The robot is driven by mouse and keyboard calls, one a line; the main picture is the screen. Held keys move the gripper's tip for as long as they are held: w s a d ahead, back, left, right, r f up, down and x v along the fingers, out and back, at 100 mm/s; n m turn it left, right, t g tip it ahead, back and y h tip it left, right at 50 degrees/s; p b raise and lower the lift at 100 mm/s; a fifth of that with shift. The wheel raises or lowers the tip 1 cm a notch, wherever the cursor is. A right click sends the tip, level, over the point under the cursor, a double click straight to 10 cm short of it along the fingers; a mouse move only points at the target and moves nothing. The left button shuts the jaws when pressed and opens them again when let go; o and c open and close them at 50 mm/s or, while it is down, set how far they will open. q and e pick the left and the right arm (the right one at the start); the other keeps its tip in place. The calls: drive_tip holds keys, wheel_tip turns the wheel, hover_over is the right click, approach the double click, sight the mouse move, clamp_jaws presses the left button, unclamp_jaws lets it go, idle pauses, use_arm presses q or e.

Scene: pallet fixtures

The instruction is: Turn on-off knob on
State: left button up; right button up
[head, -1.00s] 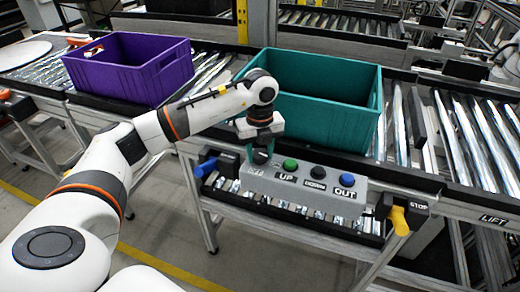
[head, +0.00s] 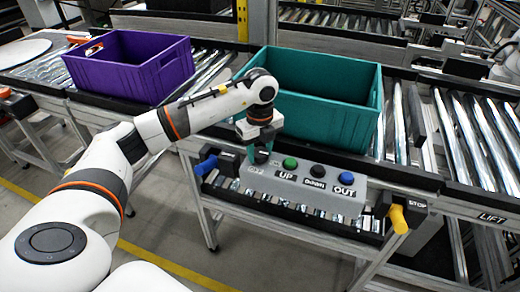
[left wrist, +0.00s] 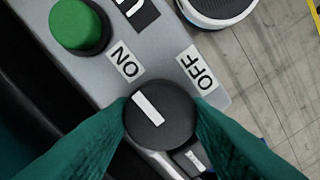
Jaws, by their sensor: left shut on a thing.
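The on-off knob (left wrist: 160,118) is a round black dial with a white line at the left end of the grey control box (head: 305,187). Its white line slants up and left, toward the side of the ON label (left wrist: 125,62); the OFF label (left wrist: 197,67) is up and right. My left gripper (left wrist: 161,120) has its teal fingers closed on both sides of the knob. In the head view, the left gripper (head: 259,155) reaches down onto the box and mostly hides the knob. My right gripper is not in view.
Green (head: 290,163), black (head: 318,171) and blue (head: 347,179) buttons sit to the right on the box. A teal crate (head: 335,125) stands close behind, and a purple crate (head: 130,75) farther left. A yellow stop handle (head: 399,220) is at the right.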

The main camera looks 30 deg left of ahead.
sight(259, 152)
use_arm(q)
drive_tip(key=o, duration=1)
drive_tip(key=shift+c, duration=0.2)
drive_tip(key=shift+r, duration=0.1)
wheel_tip(259, 152, up, 12)
drive_tip(key=shift+b, duration=0.45)
drive_tip(key=shift+s, duration=0.1)
